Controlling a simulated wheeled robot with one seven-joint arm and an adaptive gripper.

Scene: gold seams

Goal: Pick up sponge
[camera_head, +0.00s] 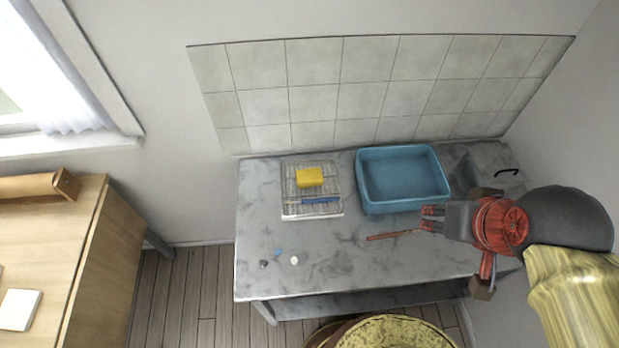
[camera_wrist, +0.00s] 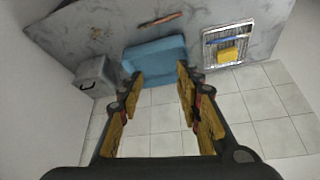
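The yellow sponge (camera_head: 310,177) lies on a light ribbed rack (camera_head: 293,210) at the back left of the marble counter. A blue long-handled item (camera_head: 314,201) lies in front of it on the same rack. My gripper (camera_head: 432,217) is above the right part of the counter, in front of the blue basin and well to the right of the sponge. In the wrist view the gripper (camera_wrist: 160,73) is open, with nothing between its fingers. That view also shows the sponge (camera_wrist: 228,54) on its rack (camera_wrist: 208,58), right of the fingers.
A blue basin (camera_head: 402,207) stands right of the rack. A reddish-brown stick-like item (camera_head: 390,235) lies near my gripper. A few small pieces (camera_head: 294,260) lie at the front left of the counter (camera_head: 350,270). A tiled wall (camera_head: 365,90) rises behind. The counter's left front is mostly clear.

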